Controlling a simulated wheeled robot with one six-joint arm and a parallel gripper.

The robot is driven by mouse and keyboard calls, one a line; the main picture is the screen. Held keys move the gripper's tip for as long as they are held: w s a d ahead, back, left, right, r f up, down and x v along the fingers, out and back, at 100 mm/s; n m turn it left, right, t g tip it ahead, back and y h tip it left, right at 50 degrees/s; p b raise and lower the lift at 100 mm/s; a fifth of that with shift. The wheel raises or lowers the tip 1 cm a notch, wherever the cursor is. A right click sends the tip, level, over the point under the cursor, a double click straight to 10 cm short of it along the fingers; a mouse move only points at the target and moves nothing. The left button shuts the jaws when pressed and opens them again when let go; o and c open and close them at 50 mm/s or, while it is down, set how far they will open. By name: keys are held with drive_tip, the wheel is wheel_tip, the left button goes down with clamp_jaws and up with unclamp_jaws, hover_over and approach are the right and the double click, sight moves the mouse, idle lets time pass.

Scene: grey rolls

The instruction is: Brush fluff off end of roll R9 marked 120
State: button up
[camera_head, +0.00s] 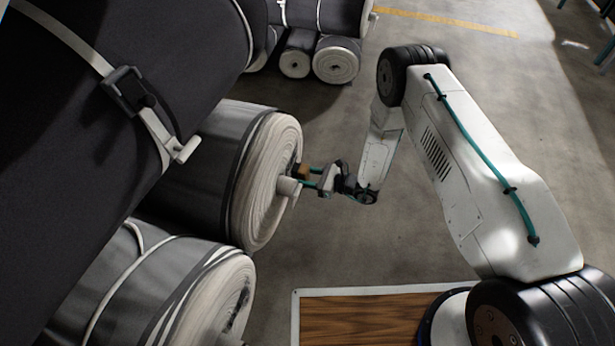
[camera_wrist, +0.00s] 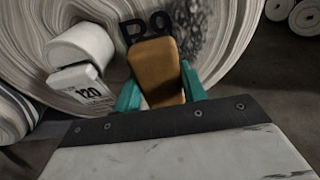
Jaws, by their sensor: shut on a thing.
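Roll R9 (camera_head: 262,190) lies on its side with its pale layered end facing my gripper.
A dark strapped roll (camera_head: 70,120) lies above R9 and another pale-ended roll (camera_head: 215,305) below, with a dark smudge on its end. More rolls (camera_head: 335,62) lie at the back. Concrete floor (camera_head: 330,235) right of R9 is clear.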

drive_tip(key=shift+w+a, duration=0.2)
drive_tip(key=shift+a, duration=0.4)
